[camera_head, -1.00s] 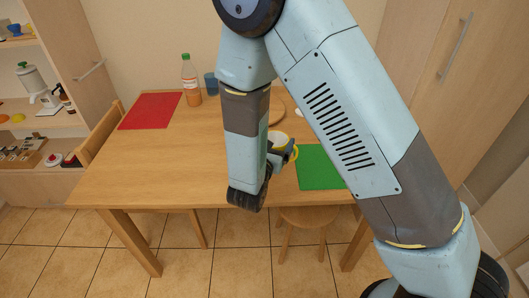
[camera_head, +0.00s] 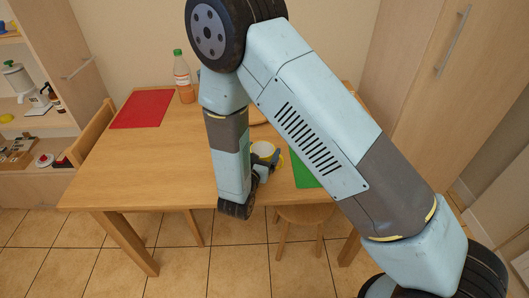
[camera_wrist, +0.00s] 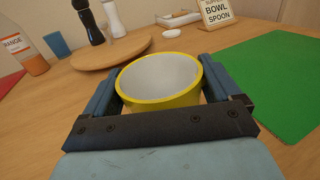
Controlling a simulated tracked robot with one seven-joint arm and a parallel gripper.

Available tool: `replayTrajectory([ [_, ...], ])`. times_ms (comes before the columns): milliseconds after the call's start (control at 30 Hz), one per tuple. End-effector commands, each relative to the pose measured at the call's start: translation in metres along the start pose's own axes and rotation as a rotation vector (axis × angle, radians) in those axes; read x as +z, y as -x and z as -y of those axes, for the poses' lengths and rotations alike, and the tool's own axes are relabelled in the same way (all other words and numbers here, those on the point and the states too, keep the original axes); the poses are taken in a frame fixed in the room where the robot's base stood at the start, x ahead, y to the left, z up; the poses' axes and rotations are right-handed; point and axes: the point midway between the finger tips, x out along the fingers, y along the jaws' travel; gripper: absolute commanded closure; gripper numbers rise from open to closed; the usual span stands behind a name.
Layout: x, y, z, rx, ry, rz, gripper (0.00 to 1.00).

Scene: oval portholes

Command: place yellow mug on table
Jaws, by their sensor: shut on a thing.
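The yellow mug (camera_wrist: 160,82), with a pale inside and a yellow rim, sits upright between the two fingers of my gripper (camera_wrist: 165,100) in the wrist view. My gripper is shut on it. In the head view the mug (camera_head: 265,150) shows beside my gripper (camera_head: 264,166), over the front part of the wooden table (camera_head: 150,165), left of the green mat. My arm hides part of the mug and of the table. I cannot tell whether the mug's bottom touches the tabletop.
A green mat (camera_wrist: 275,80) lies right of the mug. A round wooden board (camera_wrist: 110,52) with two shakers stands behind it. An orange bottle (camera_head: 183,80) and a red mat (camera_head: 142,108) are at the left. A sign (camera_wrist: 217,14) stands at the back. The table's left front is clear.

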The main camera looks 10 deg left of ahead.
Motion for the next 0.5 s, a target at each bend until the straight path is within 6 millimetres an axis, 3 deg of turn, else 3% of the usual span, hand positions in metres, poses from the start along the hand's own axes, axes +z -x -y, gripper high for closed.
replayTrajectory([
  [200, -0.002, 0.0, 0.0001, 0.0, 0.001, 0.0, 0.52],
  [233, -0.0026, 0.0, 0.0002, 0.0, 0.001, 0.0, 0.09],
  [333, -0.0021, 0.0, 0.0002, 0.0, 0.001, 0.0, 0.0],
  [500, -0.0021, 0.0, 0.0003, 0.0, 0.001, 0.0, 0.0],
])
